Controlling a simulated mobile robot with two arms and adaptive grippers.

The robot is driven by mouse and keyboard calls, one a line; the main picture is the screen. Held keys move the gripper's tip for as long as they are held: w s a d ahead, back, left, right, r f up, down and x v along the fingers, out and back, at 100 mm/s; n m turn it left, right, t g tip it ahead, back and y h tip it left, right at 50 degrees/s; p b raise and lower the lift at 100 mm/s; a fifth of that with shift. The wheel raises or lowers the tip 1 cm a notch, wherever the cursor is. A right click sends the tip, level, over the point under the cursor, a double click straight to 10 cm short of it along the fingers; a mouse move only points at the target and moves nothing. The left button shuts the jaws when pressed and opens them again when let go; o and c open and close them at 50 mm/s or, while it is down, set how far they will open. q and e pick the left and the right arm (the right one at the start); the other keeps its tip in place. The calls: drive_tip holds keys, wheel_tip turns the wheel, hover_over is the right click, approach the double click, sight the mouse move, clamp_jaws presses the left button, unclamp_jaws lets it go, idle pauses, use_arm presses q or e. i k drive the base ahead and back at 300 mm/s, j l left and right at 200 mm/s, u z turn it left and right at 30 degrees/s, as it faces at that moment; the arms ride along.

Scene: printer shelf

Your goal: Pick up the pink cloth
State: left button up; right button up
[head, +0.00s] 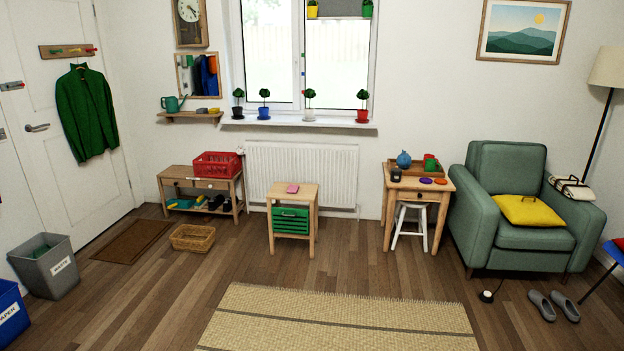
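The pink cloth (292,188) looks like a small folded pink piece. It lies flat on top of a small wooden stool (307,196) in the middle of the room. A green crate (291,220) sits inside the stool's frame below the top. Neither of my grippers shows in the head view, and nothing touches the cloth.
A striped rug (340,316) lies on the floor in front. A wicker basket (193,238) and a wooden bench (200,184) with a red crate (217,165) stand left. A wooden side table (436,188) and green armchair (530,239) stand right. Open floor surrounds the stool's front.

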sight(291, 188)
drive_tip(key=i+j+u, duration=0.35)
drive_tip(key=i, duration=0.5)
drive_tip(key=i+u, duration=0.4)
drive_tip(key=i, duration=0.45)
